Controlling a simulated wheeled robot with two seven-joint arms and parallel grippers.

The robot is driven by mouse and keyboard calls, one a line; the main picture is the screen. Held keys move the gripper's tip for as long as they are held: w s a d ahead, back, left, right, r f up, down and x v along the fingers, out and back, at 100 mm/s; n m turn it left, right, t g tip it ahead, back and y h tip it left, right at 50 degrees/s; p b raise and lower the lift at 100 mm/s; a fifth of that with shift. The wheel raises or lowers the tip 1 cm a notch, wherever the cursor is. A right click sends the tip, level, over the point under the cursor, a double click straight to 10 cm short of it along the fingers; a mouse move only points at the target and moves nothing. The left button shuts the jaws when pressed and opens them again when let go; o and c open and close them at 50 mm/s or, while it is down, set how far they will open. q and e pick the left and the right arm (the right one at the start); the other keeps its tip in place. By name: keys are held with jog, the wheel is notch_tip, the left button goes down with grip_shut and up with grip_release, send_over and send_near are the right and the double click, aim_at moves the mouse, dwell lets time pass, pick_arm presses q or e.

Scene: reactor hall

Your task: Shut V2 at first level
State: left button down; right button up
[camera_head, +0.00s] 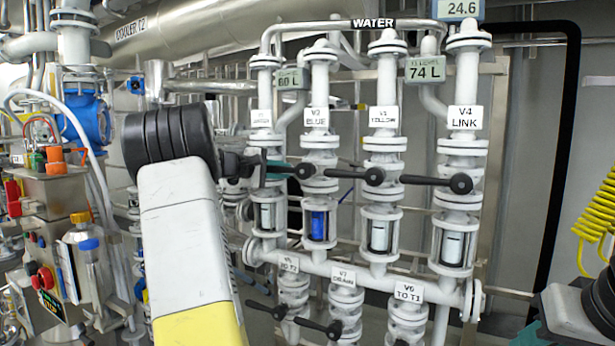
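The V2 valve, labelled BLUE (316,117), is on the second vertical pipe from the left, above a sight glass with blue content (319,225). My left gripper (254,168), dark and small in view, is beside the leftmost pipe, left of V2.
More horizontal levers cross the pipes closely. A control box (55,190) is at left and a yellow coiled hose (598,215) at right.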

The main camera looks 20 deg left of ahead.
pick_arm(q)
jog(key=shift+r+m, duration=0.3)
jog(key=shift+r, duration=0.1)
jog(key=c, duration=1.3)
grip_release()
jog(key=shift+f, duration=0.1)
jog(key=v, duration=0.8)
jog(key=shift+w, duration=0.1)
